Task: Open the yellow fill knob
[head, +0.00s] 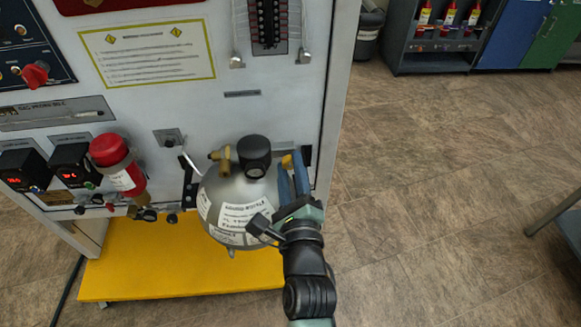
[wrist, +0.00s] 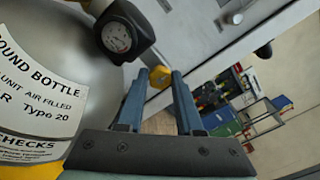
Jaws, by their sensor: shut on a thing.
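The yellow fill knob (head: 286,161) sits at the right of the black gauge (head: 254,155), on top of the silver round bottle (head: 233,199). My gripper (head: 293,168) reaches up to it from the lower right, its blue fingers at the knob. In the wrist view the yellow knob (wrist: 160,76) shows between the two fingertips (wrist: 156,80), and my gripper is shut on it. The gauge (wrist: 118,37) is just to the upper left there, with its dial facing the camera. The far side of the knob is hidden.
The trainer's white panel (head: 160,120) stands behind the bottle. A red cylinder (head: 117,160) is mounted to the left. A yellow platform (head: 170,268) lies below. Open floor (head: 430,180) is to the right, with a dark shelf (head: 437,45) at the back.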

